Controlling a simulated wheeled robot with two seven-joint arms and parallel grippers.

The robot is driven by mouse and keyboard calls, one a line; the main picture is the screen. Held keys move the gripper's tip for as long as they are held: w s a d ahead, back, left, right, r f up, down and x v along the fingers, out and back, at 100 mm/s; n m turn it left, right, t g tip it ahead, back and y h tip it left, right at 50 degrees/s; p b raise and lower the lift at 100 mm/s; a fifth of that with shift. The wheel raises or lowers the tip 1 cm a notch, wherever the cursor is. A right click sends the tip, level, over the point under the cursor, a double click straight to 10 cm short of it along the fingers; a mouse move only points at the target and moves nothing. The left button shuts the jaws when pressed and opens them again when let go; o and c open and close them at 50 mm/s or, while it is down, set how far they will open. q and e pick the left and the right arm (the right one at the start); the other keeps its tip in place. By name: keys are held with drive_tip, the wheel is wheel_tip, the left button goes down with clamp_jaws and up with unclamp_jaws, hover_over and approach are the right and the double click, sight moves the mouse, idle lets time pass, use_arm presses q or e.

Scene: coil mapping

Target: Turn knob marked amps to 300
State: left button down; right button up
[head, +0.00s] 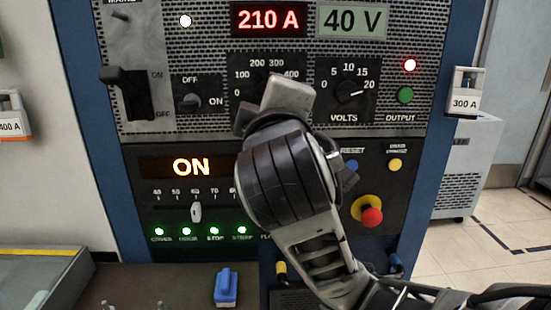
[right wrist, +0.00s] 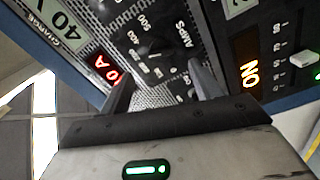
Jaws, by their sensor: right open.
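The amps dial plate (head: 265,66) is on the upper panel of the blue cabinet, with marks from 0 past 400. Its knob is hidden behind my right arm in the head view. The red display (head: 268,19) above reads 210 A. In the right wrist view the dark amps knob (right wrist: 152,57) shows on its plate, with the AMPS label beside it. My right gripper (right wrist: 160,72) is open, its two fingers on either side of the knob. I cannot tell whether they touch it. My left gripper is out of view.
The volts knob (head: 348,92) is just right of the amps dial, near 20. A 40 V display (head: 352,20) is above. A blue object (head: 226,287) lies on the ledge below.

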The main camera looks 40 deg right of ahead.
use_arm(q)
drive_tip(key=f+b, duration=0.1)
drive_tip(key=b, duration=0.2)
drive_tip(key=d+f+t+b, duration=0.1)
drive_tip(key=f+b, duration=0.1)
drive_tip(key=b, duration=0.2)
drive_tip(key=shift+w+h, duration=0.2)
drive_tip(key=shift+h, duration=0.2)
use_arm(e)
drive_tip(key=v, duration=0.7)
drive_tip(key=shift+s, duration=0.3)
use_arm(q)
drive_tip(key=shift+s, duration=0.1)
use_arm(e)
drive_tip(key=shift+a, duration=0.15)
